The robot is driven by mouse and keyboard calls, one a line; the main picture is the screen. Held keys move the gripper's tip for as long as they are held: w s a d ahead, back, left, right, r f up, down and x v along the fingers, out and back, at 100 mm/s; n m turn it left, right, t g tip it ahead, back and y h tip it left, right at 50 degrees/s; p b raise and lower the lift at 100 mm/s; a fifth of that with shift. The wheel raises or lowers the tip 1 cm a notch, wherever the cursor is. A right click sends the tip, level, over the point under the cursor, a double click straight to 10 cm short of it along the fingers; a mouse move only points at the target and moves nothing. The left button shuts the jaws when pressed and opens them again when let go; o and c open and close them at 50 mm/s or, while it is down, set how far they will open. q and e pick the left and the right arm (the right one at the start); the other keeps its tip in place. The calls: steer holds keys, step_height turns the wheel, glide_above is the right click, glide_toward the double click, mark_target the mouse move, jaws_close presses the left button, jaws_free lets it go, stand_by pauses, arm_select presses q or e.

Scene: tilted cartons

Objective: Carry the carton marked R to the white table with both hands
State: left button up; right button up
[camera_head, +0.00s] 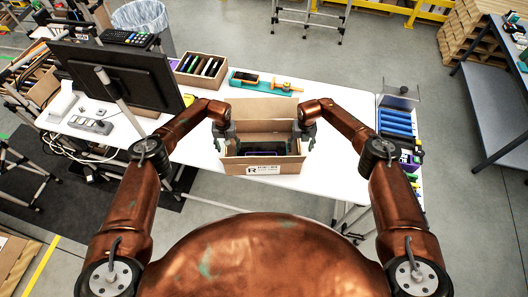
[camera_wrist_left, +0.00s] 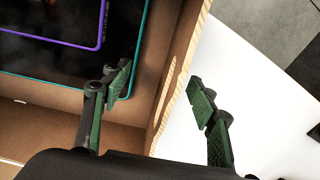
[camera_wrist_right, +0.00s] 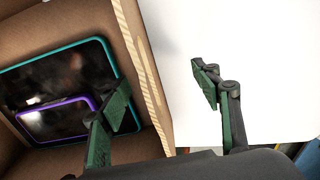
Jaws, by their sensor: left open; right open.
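The open carton marked R (camera_head: 264,169) stands on the white table (camera_head: 345,165), its label facing me at the table's near edge. Dark tablets with teal and purple rims lie inside; they show in the left wrist view (camera_wrist_left: 60,45) and in the right wrist view (camera_wrist_right: 60,85). My left gripper (camera_head: 222,143) is open at the carton's left wall, one finger inside and one outside in the left wrist view (camera_wrist_left: 160,110). My right gripper (camera_head: 304,140) is open, its fingers likewise astride the right wall (camera_wrist_right: 160,110). Both grippers have gaps to the cardboard.
A box of upright devices (camera_head: 202,66) and a teal tray (camera_head: 264,82) stand behind the carton. A monitor (camera_head: 118,80) is at the left. A rack with blue items (camera_head: 396,122) stands at the right. White tabletop is bare on both sides of the carton.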

arm_select(q)
steer(key=shift+w+a+f, duration=0.2)
steer(key=shift+w+f, duration=0.25)
steer(key=shift+w, duration=0.3)
arm_select(e)
steer(key=shift+w+a+f, duration=0.15)
steer(key=shift+w+f, duration=0.05)
steer(key=shift+w, duration=0.2)
steer(key=shift+w+a+f, duration=0.1)
steer(key=shift+w+f, duration=0.05)
steer(key=shift+w, duration=0.25)
arm_select(q)
steer(key=shift+d+r, duration=0.1)
steer(key=shift+r, duration=0.25)
arm_select(e)
steer(key=shift+s+d, duration=0.1)
steer(key=shift+s+r, duration=0.35)
steer(key=shift+s, duration=0.15)
steer(key=shift+w+f, duration=0.3)
steer(key=shift+w, duration=0.15)
steer(key=shift+r, duration=0.15)
arm_select(q)
step_height(320, 180, up, 11)
steer(key=shift+w, duration=0.2)
arm_select(e)
step_height(320, 180, up, 12)
steer(key=shift+f, duration=0.2)
